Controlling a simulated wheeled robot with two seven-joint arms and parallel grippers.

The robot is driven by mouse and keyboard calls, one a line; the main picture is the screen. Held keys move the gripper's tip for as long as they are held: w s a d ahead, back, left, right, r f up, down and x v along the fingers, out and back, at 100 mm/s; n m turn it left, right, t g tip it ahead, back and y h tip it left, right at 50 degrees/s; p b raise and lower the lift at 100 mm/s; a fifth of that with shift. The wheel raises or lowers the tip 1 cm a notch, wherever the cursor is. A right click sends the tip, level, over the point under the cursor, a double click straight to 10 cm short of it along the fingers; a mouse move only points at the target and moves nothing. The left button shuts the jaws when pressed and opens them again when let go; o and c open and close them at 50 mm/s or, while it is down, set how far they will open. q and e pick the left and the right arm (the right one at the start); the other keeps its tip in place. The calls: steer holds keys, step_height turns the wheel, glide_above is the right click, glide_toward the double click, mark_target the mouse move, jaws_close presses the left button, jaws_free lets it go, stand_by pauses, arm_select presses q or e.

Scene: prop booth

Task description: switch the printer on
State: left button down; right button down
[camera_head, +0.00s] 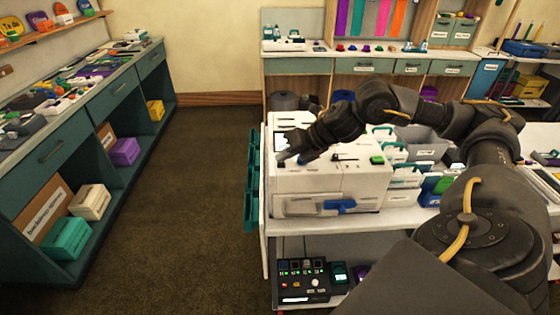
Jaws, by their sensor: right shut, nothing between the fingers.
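The printer (350,186) is a white boxy machine at the left end of the white table. It has a small screen (281,141) at its top left, a green button or switch (377,160) on its top right and a blue handle (333,206) low on its front. My right gripper (284,157) is shut and empty over the printer's top left, close to the screen. I cannot tell whether its tips touch the printer. My right wrist hides part of the printer's top. My left gripper is out of view.
White and grey bins (418,146) stand right of the printer. A black control box (302,281) with buttons sits on the shelf below. A teal rack (252,185) hangs on the table's left side. The floor (195,190) between this table and the left counter (95,115) is clear.

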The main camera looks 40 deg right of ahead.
steer(key=shift+r+p, duration=2.55)
steer(key=shift+r, duration=0.55)
steer(key=shift+f, duration=0.1)
